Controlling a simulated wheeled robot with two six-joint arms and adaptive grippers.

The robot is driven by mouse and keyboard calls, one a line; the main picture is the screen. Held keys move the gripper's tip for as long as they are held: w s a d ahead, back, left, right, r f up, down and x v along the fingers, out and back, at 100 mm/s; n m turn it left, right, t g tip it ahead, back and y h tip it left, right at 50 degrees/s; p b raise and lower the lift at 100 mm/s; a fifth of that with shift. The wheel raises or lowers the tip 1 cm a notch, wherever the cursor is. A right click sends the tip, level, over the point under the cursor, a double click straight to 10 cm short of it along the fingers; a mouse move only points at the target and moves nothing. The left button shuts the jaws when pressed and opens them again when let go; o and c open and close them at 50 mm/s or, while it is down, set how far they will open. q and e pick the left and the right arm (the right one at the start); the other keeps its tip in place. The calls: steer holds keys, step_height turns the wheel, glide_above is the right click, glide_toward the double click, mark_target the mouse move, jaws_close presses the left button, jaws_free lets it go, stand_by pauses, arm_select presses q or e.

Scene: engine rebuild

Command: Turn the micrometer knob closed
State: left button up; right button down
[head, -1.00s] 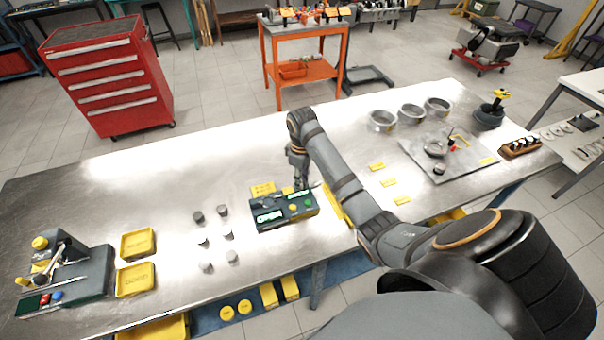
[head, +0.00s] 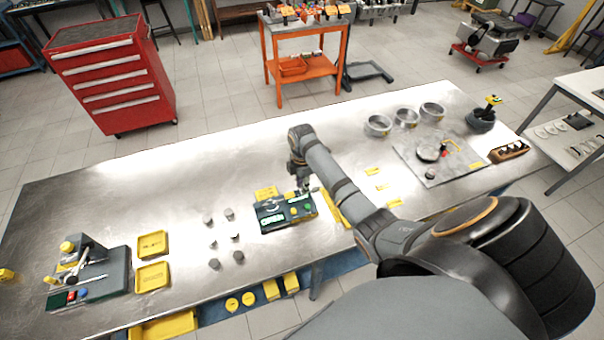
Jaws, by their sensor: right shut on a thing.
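The dark green measuring box (head: 272,225) with lit green displays and small coloured buttons sits on the metal bench, near its front middle. My right gripper (head: 303,189) points down at the back right corner of this box. It is shut on a small part there, which I take to be the micrometer knob. The fingers and my arm hide the knob, and its turn angle is too small to tell. My left gripper is out of view.
Several small grey cylinders (head: 214,264) stand left of the box. Two yellow trays (head: 153,277) and a dark fixture (head: 117,270) are farther left. Metal rings (head: 378,125) and a grey plate (head: 440,176) lie at the right. The back left of the bench is clear.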

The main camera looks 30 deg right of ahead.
steer(key=n, duration=0.5)
steer(key=shift+s+n, duration=0.1)
steer(key=shift+n, duration=0.2)
steer(key=n, duration=0.5)
steer(key=shift+n, duration=0.3)
steer(key=c, duration=1.1)
jaws_free()
steer(key=shift+o, duration=0.2)
